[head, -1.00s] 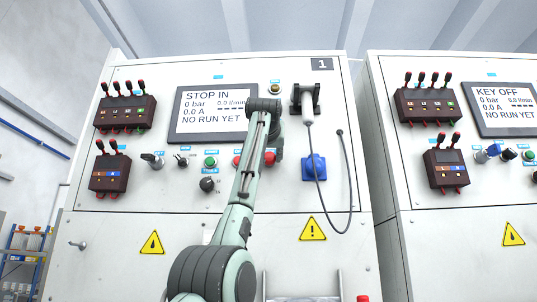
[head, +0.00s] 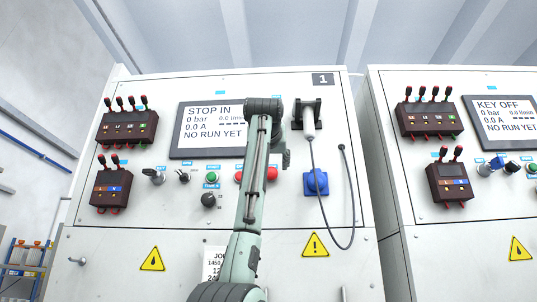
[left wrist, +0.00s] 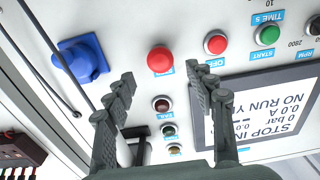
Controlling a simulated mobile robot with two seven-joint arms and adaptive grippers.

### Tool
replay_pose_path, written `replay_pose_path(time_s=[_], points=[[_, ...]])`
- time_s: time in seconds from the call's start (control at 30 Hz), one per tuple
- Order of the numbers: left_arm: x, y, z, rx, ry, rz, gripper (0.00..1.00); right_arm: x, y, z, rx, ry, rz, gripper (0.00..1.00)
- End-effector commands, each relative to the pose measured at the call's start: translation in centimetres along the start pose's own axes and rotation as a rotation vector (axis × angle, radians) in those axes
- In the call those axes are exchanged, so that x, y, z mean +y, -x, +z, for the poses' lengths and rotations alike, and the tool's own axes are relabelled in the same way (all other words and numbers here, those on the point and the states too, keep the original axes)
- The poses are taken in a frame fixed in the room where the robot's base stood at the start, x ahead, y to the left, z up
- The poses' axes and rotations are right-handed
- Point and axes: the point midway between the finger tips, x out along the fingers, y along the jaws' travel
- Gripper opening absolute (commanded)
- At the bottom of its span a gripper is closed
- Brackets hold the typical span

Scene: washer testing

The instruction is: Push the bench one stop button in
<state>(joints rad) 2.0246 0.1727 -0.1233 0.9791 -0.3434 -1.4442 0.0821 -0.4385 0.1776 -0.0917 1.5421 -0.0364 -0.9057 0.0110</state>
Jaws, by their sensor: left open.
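Bench one's stop button, a red mushroom head (head: 271,174), is on the panel below the screen (head: 180,148), partly behind my left arm. It also shows in the left wrist view as a round red button (left wrist: 160,60), which looks upside down there. The screen reads "STOP IN" and "NO RUN YET". My left gripper (head: 283,154) is in front of the panel, mostly hidden by its own arm. In the left wrist view its two fingers (left wrist: 160,74) are spread apart and empty, with the red button between and just beyond the tips. I cannot tell if they touch it. The right gripper is out of view.
A smaller red button (left wrist: 215,42) and a green one (left wrist: 271,34) sit beside the stop button. A blue socket (head: 316,183) and a hanging cable (head: 335,240) are to its right. A second bench (head: 440,240) stands at the right.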

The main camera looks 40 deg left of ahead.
Motion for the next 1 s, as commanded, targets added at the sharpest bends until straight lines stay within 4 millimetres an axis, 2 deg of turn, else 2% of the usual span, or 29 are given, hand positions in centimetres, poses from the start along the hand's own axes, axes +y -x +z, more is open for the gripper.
replay_pose_path(time_s=[0.1,0.33,0.5,1.0], points=[[0.0,2.6,-0.1,0.003,0.002,0.001,0.55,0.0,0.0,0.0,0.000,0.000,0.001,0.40],[0.0,5.8,0.0,0.001,0.001,0.000,0.55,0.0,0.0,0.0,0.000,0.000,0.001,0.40],[0.0,6.5,0.0,-0.001,0.001,-0.001,0.55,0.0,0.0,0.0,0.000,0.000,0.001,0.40],[-0.1,6.5,0.0,0.000,0.001,-0.001,0.55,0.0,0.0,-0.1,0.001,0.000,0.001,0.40]])
